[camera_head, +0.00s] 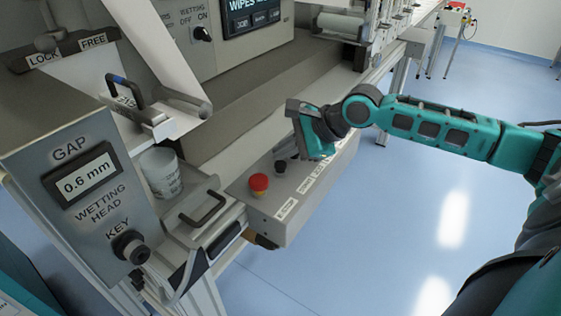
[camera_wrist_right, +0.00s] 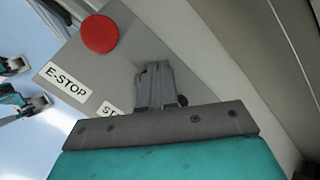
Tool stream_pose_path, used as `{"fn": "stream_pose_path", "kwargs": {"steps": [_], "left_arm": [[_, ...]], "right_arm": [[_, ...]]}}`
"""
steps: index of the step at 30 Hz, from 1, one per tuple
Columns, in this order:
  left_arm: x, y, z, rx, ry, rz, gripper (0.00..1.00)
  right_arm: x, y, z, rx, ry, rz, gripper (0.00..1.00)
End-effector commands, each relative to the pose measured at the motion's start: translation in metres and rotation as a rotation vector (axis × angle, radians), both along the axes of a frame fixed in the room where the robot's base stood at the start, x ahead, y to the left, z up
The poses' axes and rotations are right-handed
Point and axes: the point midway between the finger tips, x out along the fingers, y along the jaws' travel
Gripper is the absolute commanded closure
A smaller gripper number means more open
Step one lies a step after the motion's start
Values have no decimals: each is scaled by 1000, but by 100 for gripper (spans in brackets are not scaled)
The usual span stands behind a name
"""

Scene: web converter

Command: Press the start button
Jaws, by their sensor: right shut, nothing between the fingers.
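The control box (camera_head: 262,206) with the buttons shows in the head view, below the machine's front. A red E-stop button (camera_head: 258,184) sits at its near end and also shows in the right wrist view (camera_wrist_right: 99,34). A dark knob or button (camera_head: 280,167) is farther along the box. I cannot tell which button is start; a label beginning "ST" (camera_wrist_right: 108,109) is partly covered by my gripper. My right gripper (camera_head: 294,152) is shut and empty, close over the box top beyond the red button. Its fingers (camera_wrist_right: 155,82) are together in the wrist view. Contact with a button cannot be told.
A grey panel (camera_head: 130,180) reading "GAP 0.6 mm" with a key switch (camera_head: 131,248) stands at the left. The machine body rises behind the box. Blue floor (camera_head: 350,240) is open at the right.

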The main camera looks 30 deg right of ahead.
Motion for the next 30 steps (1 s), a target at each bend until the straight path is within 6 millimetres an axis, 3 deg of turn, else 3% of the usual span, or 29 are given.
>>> {"fn": "stream_pose_path", "kwargs": {"steps": [5, 30], "left_arm": [[1, 0, 9, 1, -2, 0, 100], [0, 0, 10, 1, 0, 1, 100]], "right_arm": [[0, 0, -4, 1, 1, 0, 100], [0, 0, -11, 1, 0, -1, 100]]}}
